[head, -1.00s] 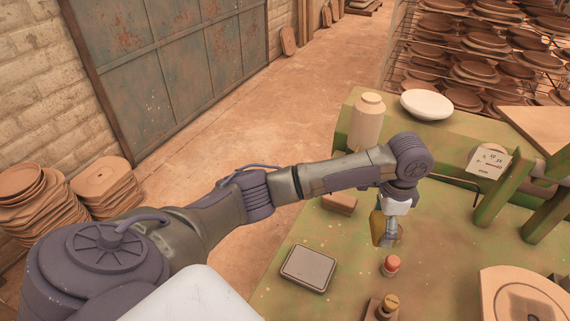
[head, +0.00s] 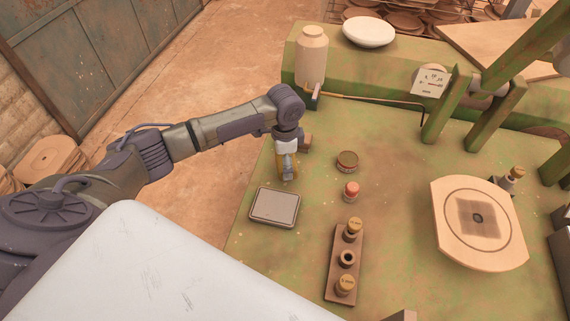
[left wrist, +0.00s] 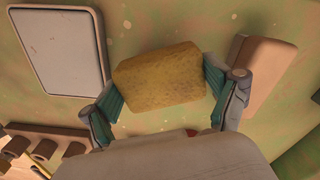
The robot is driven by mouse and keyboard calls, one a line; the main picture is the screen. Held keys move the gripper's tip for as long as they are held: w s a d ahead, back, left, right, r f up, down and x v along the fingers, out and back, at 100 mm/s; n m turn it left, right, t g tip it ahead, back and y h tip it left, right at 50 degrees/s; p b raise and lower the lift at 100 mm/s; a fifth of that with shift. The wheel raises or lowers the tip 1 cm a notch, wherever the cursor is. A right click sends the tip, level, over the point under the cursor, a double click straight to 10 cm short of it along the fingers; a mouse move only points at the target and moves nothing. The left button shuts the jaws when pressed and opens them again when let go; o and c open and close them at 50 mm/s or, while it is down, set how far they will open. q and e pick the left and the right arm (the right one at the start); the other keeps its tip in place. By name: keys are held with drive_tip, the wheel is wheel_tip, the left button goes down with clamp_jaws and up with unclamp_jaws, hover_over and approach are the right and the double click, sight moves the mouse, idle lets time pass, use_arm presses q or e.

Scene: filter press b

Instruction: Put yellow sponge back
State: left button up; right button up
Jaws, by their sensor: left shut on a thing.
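The yellow sponge (left wrist: 160,77) is a rough block held between the two teal-padded fingers of my left gripper (left wrist: 162,88). In the head view the sponge (head: 279,163) shows as a thin yellow strip, partly hidden by my left gripper (head: 287,174). The gripper is shut on it and points down over the left part of the green table (head: 400,180). It is just behind the grey flat pad (head: 274,206) and beside the tan block (head: 306,141). I cannot tell whether the sponge touches the table. My right gripper does not show.
A round tin (head: 347,161) and a red-topped jar (head: 351,191) stand to the right. A rack (head: 333,275) of stoppered bottles is nearer. A square-bodied plate (head: 455,240) lies further right. A beige jar (head: 311,58) and white bowl (head: 369,32) are at the back.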

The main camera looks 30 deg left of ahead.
use_arm(q)
wheel_tip(320, 180, down, 2)
drive_tip(key=shift+f, duration=0.25)
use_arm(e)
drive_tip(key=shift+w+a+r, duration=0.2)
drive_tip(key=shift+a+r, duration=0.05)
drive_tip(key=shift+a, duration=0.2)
use_arm(q)
drive_tip(key=o, duration=0.9)
drive_tip(key=shift+f, duration=0.1)
drive_tip(key=shift+c, duration=0.2)
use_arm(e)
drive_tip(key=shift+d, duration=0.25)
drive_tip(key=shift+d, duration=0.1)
